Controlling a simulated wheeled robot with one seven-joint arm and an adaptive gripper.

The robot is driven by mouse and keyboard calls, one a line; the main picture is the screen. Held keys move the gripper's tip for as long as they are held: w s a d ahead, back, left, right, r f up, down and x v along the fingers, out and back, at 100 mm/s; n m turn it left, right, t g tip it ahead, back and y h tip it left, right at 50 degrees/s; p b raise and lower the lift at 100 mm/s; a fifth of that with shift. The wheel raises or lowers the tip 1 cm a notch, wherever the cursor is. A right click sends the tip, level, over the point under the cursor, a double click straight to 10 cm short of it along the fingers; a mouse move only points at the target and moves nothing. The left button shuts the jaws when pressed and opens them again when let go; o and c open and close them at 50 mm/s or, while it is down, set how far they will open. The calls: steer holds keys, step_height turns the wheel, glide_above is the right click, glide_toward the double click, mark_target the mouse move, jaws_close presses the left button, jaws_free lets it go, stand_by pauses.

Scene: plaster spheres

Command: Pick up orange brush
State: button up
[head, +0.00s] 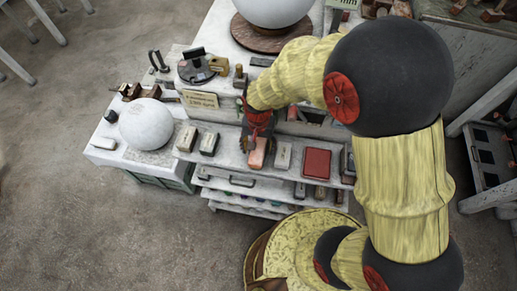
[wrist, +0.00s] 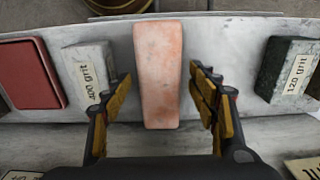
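An orange-pink oblong block (head: 257,153) lies on the upper shelf of the workbench; it also shows in the wrist view (wrist: 158,75). It is the orange-coloured thing in front of my gripper, and I see no bristles on it. My gripper (head: 258,130) is at the shelf, right by the block. In the wrist view my gripper (wrist: 160,95) is open, with one finger on each side of the block's near part. A gap shows between each finger and the block. In the head view my gripper partly hides the block's far end.
A "400 grit" block (wrist: 88,75) and a red box (wrist: 32,75) lie left of the block in the wrist view. A "120 grit" block (wrist: 290,70) lies to the right. A white sphere (head: 147,124) rests on a low stand. Drawers or shelves (head: 245,183) lie below.

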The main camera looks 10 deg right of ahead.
mark_target(258, 147)
steer(key=shift+c, duration=1.2)
steer(key=c, duration=1.1)
steer(key=shift+r, duration=0.6)
step_height(258, 147, up, 2)
steer(key=shift+r+p, duration=0.2)
steer(key=shift+p, duration=0.15)
steer(key=s+r, duration=0.3)
steer(key=s+r+p, duration=0.1)
steer(key=r, duration=0.1)
steer(key=shift+s+d+r, duration=0.25)
steer(key=shift+s, duration=0.1)
steer(key=shift+s+d+r+p, duration=0.2)
steer(key=shift+s+r, duration=0.45)
steer(key=shift+s, duration=0.9)
steer(key=shift+s+d+r+p, duration=0.15)
steer(key=shift+s+r, duration=0.5)
steer(key=shift+s, duration=0.85)
steer(key=shift+s+d+r+p, duration=0.2)
steer(key=shift+s+r, duration=0.45)
steer(key=shift+s, duration=0.9)
